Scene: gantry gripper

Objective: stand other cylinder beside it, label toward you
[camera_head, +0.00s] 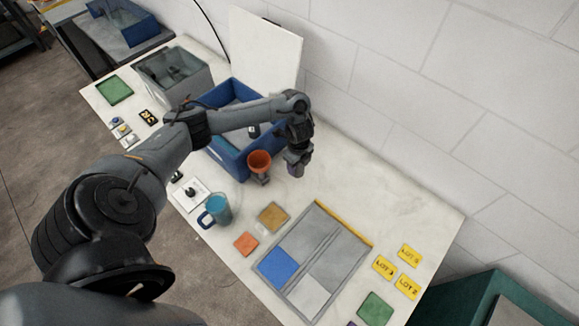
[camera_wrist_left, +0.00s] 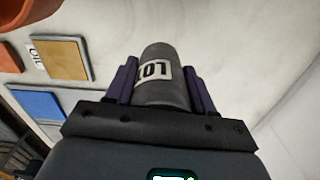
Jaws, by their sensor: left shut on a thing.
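My left gripper (camera_head: 296,163) is shut on a grey cylinder (camera_wrist_left: 160,60), with one dark finger on each side of it in the left wrist view (camera_wrist_left: 162,88). The cylinder carries a white label (camera_wrist_left: 152,70) with dark letters, facing the wrist camera. In the head view the gripper hides most of the cylinder, and I cannot tell whether it touches the table. The gripper is just right of an orange cup (camera_head: 259,160). A small grey object (camera_head: 262,179) shows below the cup; I cannot tell whether it is another cylinder. My right gripper is not in view.
A blue crate (camera_head: 232,165) stands behind and left of the gripper. A blue mug (camera_head: 218,210) is nearer the front edge. A divided grey tray (camera_head: 335,232) lies to the right, with yellow lot cards (camera_head: 408,287) beyond it. The table right of the gripper is clear (camera_head: 365,195).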

